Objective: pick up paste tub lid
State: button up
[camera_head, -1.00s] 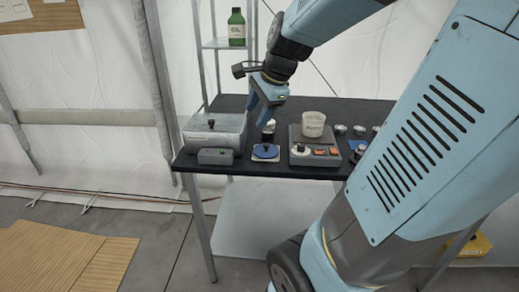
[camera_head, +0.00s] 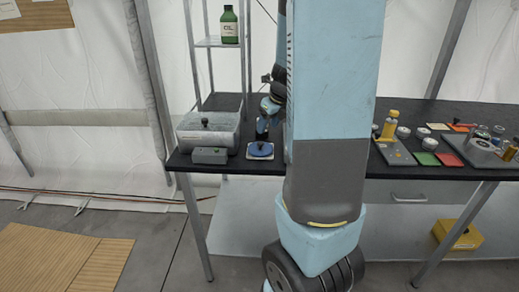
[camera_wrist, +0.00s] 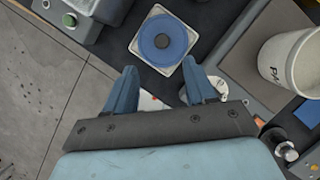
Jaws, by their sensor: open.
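A round blue lid-like disc (camera_wrist: 162,41) with a raised middle lies on a pale square pad (camera_wrist: 137,48); I take it to be the paste tub lid. In the head view the disc (camera_head: 260,149) sits near the table's front edge. My gripper (camera_wrist: 158,70) is open and empty, its fingertips just short of the disc in the wrist picture and not around it. In the head view my gripper (camera_head: 262,128) is above and slightly behind the disc. An open white tub (camera_wrist: 291,62) with partly visible lettering stands at the right of the wrist view.
A grey lidded box (camera_head: 208,130) and a small grey block (camera_head: 210,156) stand left of the disc. Trays, coloured cards and jars (camera_head: 403,132) lie on the right. A green bottle (camera_head: 229,25) stands on a shelf behind. My arm hides the table's middle.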

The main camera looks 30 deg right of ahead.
aim_at(260, 142)
jog(key=shift+w+x, duration=0.2)
jog(key=shift+x, duration=4.7)
jog(key=shift+d+r, duration=0.15)
jog(key=shift+c, duration=0.3)
grip_shut()
